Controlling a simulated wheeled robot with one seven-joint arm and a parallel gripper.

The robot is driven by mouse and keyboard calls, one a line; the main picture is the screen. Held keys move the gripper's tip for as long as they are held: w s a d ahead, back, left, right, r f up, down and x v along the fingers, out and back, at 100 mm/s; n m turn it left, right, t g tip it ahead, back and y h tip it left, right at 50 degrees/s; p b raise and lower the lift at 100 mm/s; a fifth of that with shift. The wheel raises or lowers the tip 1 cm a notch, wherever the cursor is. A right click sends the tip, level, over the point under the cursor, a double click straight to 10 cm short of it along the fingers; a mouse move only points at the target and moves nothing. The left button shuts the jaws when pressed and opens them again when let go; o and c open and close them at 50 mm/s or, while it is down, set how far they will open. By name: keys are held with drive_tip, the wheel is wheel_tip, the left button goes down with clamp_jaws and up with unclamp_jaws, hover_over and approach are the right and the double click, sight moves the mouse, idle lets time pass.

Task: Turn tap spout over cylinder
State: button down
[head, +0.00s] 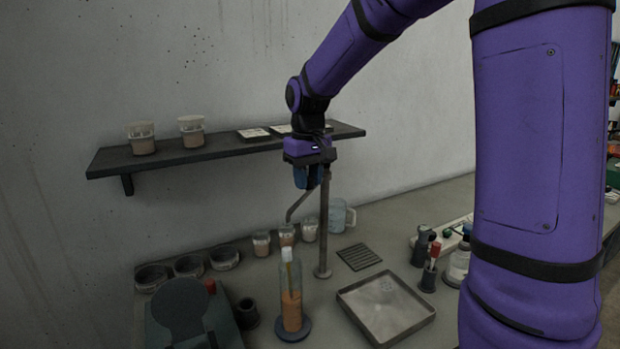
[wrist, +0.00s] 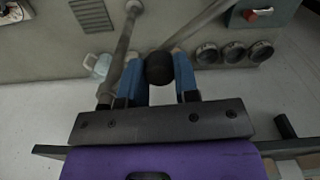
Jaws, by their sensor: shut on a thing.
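The tap stands on the bench as a thin upright post (head: 323,235). Its slanted spout (head: 304,203) reaches down to the left from near the top. The spout tip shows above the cylinder's mouth in the head view, with a gap; I cannot tell whether it is exactly over it. The cylinder (head: 291,305) is clear, holds orange contents and stands upright on a round blue base. My gripper (head: 308,180) is at the tap's top. In the wrist view its blue fingers (wrist: 160,75) are shut on a round black knob (wrist: 159,67), between the post and the spout (wrist: 205,25).
A metal tray (head: 388,306) and a dark drain grate (head: 359,257) lie right of the post. Small jars (head: 262,244) and a clear mug (head: 341,216) stand behind. A dark green device (head: 185,315) is at left. A wall shelf (head: 230,150) runs behind my gripper.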

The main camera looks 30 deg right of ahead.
sight(309, 179)
drive_tip(key=c, duration=0.8)
unclamp_jaws()
drive_tip(key=shift+c, duration=0.2)
wheel_tip(309, 179, up, 11)
drive_tip(key=shift+s, duration=0.1)
drive_tip(key=s+f+t, duration=0.2)
drive_tip(key=s, duration=1.1)
drive_tip(key=s+a+f+m+t, duration=0.1)
drive_tip(key=s+t, duration=0.2)
drive_tip(key=s, duration=1)
drive_tip(key=shift+s+f, duration=0.2)
drive_tip(key=shift+f, duration=0.15)
